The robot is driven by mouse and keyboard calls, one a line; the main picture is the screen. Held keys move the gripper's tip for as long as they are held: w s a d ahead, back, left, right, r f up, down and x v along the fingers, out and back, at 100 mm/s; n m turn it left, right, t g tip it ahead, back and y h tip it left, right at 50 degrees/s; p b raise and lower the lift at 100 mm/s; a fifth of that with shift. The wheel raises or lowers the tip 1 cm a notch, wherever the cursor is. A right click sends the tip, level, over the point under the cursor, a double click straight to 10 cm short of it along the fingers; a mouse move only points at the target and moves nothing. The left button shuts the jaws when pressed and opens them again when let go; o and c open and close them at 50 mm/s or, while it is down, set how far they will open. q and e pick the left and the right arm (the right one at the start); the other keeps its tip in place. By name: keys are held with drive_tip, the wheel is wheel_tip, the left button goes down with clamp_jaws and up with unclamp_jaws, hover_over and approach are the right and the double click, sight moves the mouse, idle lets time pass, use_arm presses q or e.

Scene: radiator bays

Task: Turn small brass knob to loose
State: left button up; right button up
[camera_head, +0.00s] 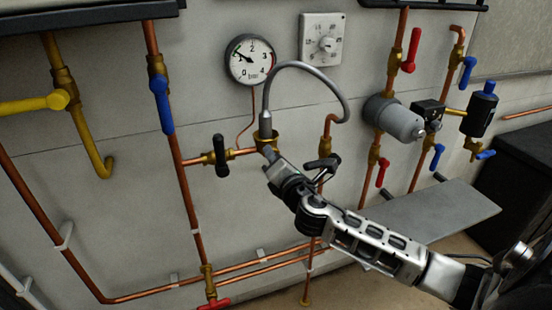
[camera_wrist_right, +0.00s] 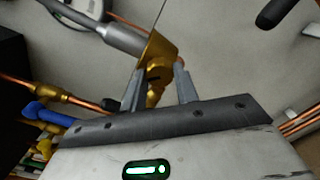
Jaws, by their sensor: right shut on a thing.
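The small brass knob (camera_wrist_right: 154,92) shows in the right wrist view between my two fingers, under a larger brass fitting (camera_wrist_right: 157,50). In the head view this brass fitting (camera_head: 266,138) sits on the wall pipe below a grey hose end, and my gripper hides the knob. My right gripper (camera_head: 268,153) reaches up to the fitting from the lower right. In the right wrist view the gripper (camera_wrist_right: 161,82) is shut on the knob, with a finger on either side. My left gripper is not in view.
A grey hose (camera_head: 320,74) arches from the fitting to a copper pipe on the right. A black-handled valve (camera_head: 221,155) is close on the left, another black handle (camera_head: 322,164) on the right. A pressure gauge (camera_head: 249,60) hangs above. A grey shelf (camera_head: 440,208) juts out at lower right.

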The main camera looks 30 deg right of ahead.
drive_tip(key=shift+n, duration=4.9)
drive_tip(key=o, duration=1)
drive_tip(key=b+v, duration=0.2)
drive_tip(key=v, duration=1.4)
drive_tip(key=shift+d, duration=0.1)
